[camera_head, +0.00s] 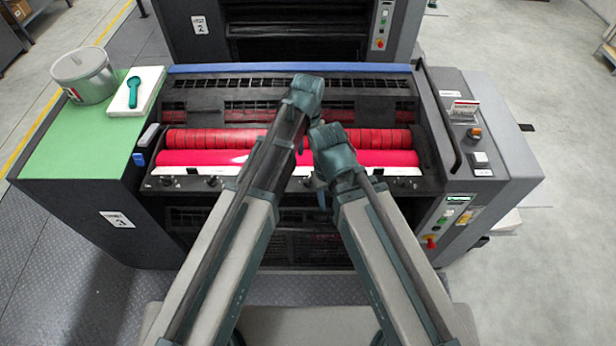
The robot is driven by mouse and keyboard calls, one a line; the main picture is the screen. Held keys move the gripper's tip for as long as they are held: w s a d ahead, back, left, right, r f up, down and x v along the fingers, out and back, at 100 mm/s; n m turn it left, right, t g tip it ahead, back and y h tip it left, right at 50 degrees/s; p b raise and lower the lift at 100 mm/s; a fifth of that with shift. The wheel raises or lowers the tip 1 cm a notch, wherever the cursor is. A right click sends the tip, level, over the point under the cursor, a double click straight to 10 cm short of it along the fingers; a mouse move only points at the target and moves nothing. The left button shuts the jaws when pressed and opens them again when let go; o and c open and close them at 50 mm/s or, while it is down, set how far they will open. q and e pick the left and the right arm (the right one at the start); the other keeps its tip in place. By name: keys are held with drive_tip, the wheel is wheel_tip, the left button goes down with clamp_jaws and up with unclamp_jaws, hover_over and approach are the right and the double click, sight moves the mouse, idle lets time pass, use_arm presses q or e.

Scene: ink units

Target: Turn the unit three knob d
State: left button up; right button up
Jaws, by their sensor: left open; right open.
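Unit three, with a label reading 3 (117,219) on its left side, fills the middle of the view. Small dark knobs sit along its front rail, including one at the left (167,181), another beside it (211,181) and one at the right (410,184). Their letters are too small to read, so I cannot tell which is knob d. My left gripper (301,140) is open over the red rollers, mostly hidden by its wrist. My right gripper (322,195) is open and points down near the middle of the rail. I cannot tell whether it touches a knob.
Red rollers (220,140) lie behind the rail. A metal pail (84,75) and a white pad with a teal tool (133,92) stand on the green top (85,150). A control panel (447,215) is at the right. Unit 2 (290,25) stands behind.

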sight(308, 179)
use_arm(q)
wheel_tip(308, 179, down, 13)
drive_tip(key=b, duration=1.2)
drive_tip(key=shift+r, duration=0.15)
clamp_jaws()
